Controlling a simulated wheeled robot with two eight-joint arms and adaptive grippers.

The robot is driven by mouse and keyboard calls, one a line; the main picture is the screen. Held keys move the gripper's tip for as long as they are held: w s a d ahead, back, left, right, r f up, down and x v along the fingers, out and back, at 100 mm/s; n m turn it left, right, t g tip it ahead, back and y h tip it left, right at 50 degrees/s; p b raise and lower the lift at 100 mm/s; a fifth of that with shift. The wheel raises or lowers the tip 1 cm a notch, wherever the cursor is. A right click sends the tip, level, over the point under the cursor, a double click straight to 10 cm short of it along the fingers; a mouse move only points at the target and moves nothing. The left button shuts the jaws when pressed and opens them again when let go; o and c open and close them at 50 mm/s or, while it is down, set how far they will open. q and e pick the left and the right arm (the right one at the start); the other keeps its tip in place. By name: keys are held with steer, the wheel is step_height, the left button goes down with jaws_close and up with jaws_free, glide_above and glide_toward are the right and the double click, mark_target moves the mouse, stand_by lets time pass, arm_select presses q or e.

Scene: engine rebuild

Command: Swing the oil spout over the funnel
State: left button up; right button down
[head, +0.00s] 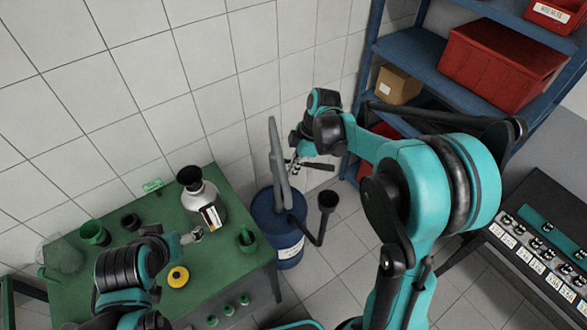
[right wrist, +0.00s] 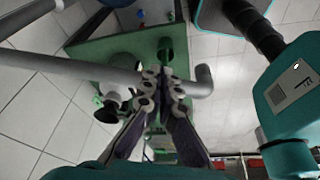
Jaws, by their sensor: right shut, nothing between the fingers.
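The grey oil spout (head: 275,150) rises from a blue drum (head: 277,228) at the green table's right end. A black funnel (head: 190,177) sits on a white and grey jug (head: 203,206) on the table, left of the spout. My right gripper (head: 297,165) is beside the spout at its right, shut and empty. In the right wrist view its fingertips (right wrist: 163,92) overlap the grey pipe (right wrist: 110,73); I cannot tell whether they touch it. My left gripper (head: 192,236) is over the table in front of the jug; whether its fingers are open is unclear.
A black crank-like arm with a cup-shaped end (head: 328,200) stands at the drum's right. Green and yellow items, including a yellow round cap (head: 178,277), lie on the green table (head: 150,215). Blue shelves (head: 410,55) hold red bins. A tiled wall is behind.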

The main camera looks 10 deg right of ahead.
steer(key=w+a+m+t+b, duration=0.1)
steer(key=w+a+m+b, duration=0.15)
steer(key=a, duration=0.45)
steer(key=w+a+m+t+b, duration=0.1)
steer(key=a+m, duration=0.3)
steer(key=a, duration=0.4)
steer(key=w+a+m+t+h+b, duration=0.1)
steer(key=w+a+m+h, duration=0.1)
steer(key=w+a+m, duration=0.5)
steer(key=w+a, duration=0.3)
steer(key=w, duration=0.1)
steer(key=shift+w+a, duration=0.25)
steer(key=shift+w, duration=0.15)
steer(key=shift+r, duration=0.15)
